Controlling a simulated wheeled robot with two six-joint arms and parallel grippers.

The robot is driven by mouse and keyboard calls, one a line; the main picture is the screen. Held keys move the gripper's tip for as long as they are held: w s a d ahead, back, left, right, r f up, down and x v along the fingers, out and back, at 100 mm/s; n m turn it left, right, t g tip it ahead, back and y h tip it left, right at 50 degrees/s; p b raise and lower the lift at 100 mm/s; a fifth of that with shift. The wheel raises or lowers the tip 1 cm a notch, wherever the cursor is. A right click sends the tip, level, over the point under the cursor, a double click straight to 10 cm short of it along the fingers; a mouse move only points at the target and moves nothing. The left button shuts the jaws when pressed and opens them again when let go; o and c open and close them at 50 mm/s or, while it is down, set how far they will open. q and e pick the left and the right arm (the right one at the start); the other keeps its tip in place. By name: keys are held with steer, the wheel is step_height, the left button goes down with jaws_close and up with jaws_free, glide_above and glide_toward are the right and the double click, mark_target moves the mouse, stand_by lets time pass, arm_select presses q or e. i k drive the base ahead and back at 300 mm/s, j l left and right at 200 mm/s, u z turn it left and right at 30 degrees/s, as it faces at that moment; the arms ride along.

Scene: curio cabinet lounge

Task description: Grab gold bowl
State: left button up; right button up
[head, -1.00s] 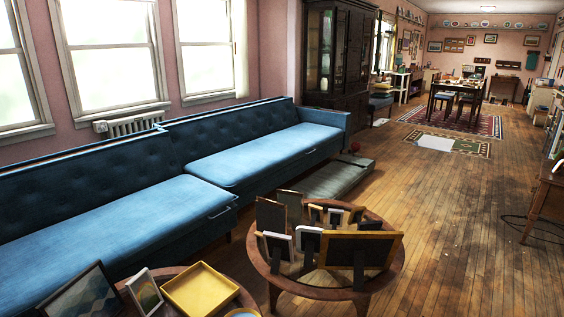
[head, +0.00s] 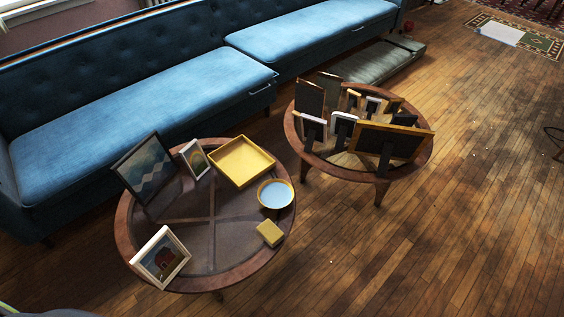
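A round gold bowl (head: 275,194) with a pale blue inside sits upright near the right edge of the nearer round table (head: 207,281). A square yellow tray (head: 241,162) lies just behind and left of the bowl. A small yellow box (head: 270,233) lies just in front of it. Neither of my grippers shows in the head view.
Several picture frames, one with a red barn (head: 161,258), stand on the nearer table. A second round table (head: 292,130) full of standing frames is behind right. A blue sofa (head: 140,115) runs behind. Wood floor (head: 400,250) is clear at right.

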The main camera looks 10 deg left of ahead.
mark_target(273, 193)
steer(key=u, duration=0.5)
steer(key=i+l+u, duration=0.15)
steer(key=l+u, duration=0.3)
steer(key=l, duration=0.15)
steer(key=l+u, duration=0.45)
steer(key=l, duration=0.2)
steer(key=l+u, duration=0.4)
steer(key=l, duration=0.25)
steer(key=k+l, duration=0.1)
steer(key=l, duration=1.15)
steer(key=k+l+u, duration=0.1)
steer(key=l, duration=0.55)
steer(key=k, duration=0.05)
